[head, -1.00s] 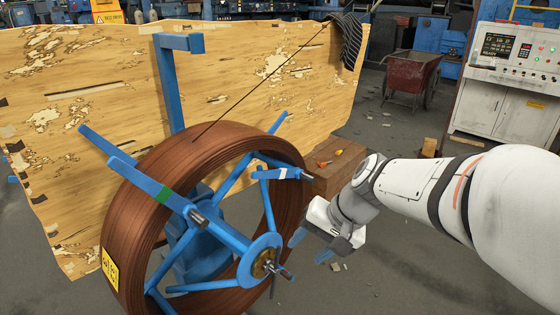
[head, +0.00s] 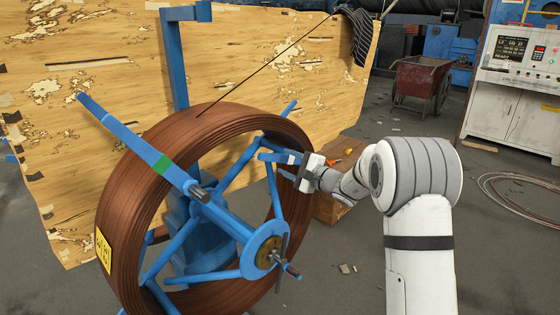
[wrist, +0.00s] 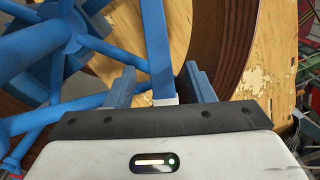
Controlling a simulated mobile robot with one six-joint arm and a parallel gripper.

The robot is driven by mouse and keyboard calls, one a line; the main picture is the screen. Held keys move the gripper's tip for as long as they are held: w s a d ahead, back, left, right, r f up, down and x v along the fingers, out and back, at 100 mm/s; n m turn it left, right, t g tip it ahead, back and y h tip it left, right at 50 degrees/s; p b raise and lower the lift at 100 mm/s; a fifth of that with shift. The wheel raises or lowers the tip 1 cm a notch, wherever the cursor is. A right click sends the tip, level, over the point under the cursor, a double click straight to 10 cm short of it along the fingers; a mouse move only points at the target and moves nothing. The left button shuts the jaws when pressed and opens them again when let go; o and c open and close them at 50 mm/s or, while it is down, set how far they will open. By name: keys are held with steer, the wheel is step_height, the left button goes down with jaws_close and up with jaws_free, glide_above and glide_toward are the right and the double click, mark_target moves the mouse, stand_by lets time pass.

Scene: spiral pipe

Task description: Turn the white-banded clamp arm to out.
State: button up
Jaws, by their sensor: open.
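The white-banded clamp arm (head: 273,157) is a blue bar at the right of the brown coil, its white band next to my gripper (head: 288,168). In the wrist view the clamp arm (wrist: 156,45) runs down between my two blue fingers (wrist: 161,82), with its white band near the palm. My fingers are open, one on each side of the bar, with a gap visible on both sides. My gripper hides the bar's outer end in the head view.
A longer blue arm with a green band (head: 160,163) reaches over the coil's upper left. The blue spoked hub (head: 262,250) has a protruding shaft. A wooden panel (head: 110,70) stands behind, and a wooden box (head: 330,207) sits behind my gripper.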

mark_target(277, 158)
steer(key=x, duration=0.5)
steer(key=shift+w+a, duration=0.2)
steer(key=shift+a, duration=0.05)
steer(key=shift+c, duration=0.4)
jaws_close()
